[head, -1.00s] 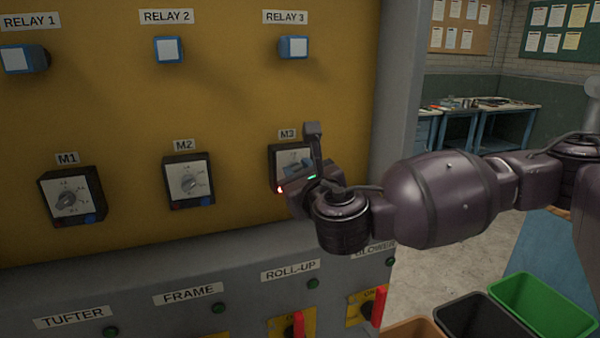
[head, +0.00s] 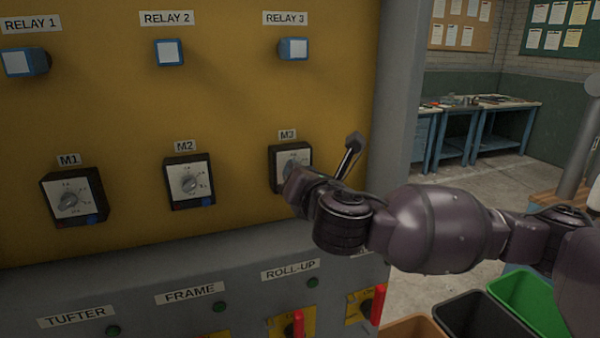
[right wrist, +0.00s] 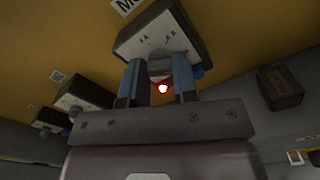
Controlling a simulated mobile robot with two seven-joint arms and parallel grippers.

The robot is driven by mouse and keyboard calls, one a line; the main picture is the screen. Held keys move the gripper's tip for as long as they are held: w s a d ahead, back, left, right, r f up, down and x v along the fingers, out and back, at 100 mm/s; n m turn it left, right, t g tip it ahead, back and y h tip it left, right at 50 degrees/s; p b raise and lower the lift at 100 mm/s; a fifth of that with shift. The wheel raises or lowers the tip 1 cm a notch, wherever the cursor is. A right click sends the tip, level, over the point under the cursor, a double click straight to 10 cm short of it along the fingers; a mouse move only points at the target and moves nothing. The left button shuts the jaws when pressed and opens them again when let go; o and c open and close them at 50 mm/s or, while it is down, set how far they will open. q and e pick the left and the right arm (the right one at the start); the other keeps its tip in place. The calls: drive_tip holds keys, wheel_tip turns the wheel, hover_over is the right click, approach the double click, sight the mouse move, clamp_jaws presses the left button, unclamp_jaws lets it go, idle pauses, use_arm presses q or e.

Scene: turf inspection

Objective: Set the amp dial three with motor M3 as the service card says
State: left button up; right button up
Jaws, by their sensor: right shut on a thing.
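The M3 dial (head: 275,158) is a dark box with a white scale face on the yellow panel, below the relay 3 lamp. My right gripper (right wrist: 160,70) is shut on its grey knob (right wrist: 159,66), with a blue finger on each side. In the head view my gripper and wrist cover most of the M3 face, so the knob's pointer and the setting cannot be read. In the right wrist view the dial face (right wrist: 150,40) looks tilted and its marks are too small to read. My left gripper is not in view. No service card can be made out.
The M2 dial (head: 189,182) and M1 dial (head: 73,198) sit left of M3. Relay 3 (head: 293,49) is above. Below are the roll-up switch's red handle (head: 298,322) and another red handle (head: 378,303). Bins, including a green one (head: 540,305), stand at lower right.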

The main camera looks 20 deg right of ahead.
drive_tip(key=shift+m, duration=0.3)
idle(0.4)
drive_tip(key=o, duration=0.9)
